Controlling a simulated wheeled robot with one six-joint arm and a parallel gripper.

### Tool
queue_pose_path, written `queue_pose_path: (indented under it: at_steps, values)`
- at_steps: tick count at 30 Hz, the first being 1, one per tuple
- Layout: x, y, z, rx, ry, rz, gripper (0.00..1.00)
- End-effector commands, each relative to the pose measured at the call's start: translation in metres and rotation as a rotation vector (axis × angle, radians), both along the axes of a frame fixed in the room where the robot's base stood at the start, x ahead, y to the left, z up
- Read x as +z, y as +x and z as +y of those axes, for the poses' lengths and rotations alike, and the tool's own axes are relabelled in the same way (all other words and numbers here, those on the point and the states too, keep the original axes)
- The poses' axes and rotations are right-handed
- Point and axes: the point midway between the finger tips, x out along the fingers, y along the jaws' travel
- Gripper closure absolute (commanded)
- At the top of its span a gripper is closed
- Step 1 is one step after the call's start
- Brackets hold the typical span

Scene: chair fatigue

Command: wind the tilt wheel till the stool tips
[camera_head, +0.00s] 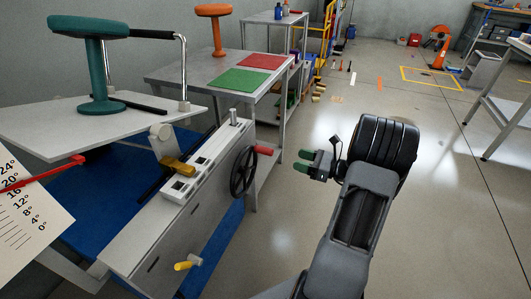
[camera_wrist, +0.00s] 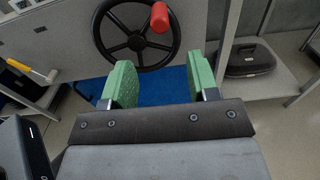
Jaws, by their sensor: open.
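The tilt wheel (camera_head: 243,171) is a black spoked handwheel with a red handle (camera_head: 264,150) on the side of the grey machine. It also shows in the wrist view (camera_wrist: 136,62), its red handle (camera_wrist: 160,17) at the upper right of the rim. My gripper (camera_head: 303,161) has green fingers, to the right of the wheel and apart from it. In the wrist view its fingers (camera_wrist: 160,84) are spread and empty, below the wheel. The teal stool (camera_head: 97,62) stands upright on a white tilt plate (camera_head: 40,124). A red pointer (camera_head: 72,160) crosses the degree scale (camera_head: 30,215) near 16 to 20.
Behind, a table (camera_head: 190,69) carries an orange stool (camera_head: 216,28), a red mat (camera_head: 248,61) and a green mat (camera_head: 237,80). A black case (camera_wrist: 250,60) lies on a low shelf. Floor (camera_head: 310,240) right of the machine is clear.

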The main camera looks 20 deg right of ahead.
Motion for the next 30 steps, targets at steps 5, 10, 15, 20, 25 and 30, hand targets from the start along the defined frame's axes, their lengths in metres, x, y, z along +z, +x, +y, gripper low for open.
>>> queue_pose_path:
  at_steps: [5,10,15,20,25,30]
  values:
    - [-0.003,0.020,0.020,0.006,0.002,0.006,0.46]
    - [-0.003,0.045,0.044,0.007,0.000,0.005,0.46]
    - [-0.003,0.067,0.064,0.006,-0.002,0.005,0.46]
    - [-0.002,0.083,0.078,0.005,-0.001,0.006,0.46]
    - [-0.002,0.093,0.087,0.003,-0.001,0.006,0.46]
    - [-0.001,0.097,0.090,0.003,-0.001,0.006,0.46]
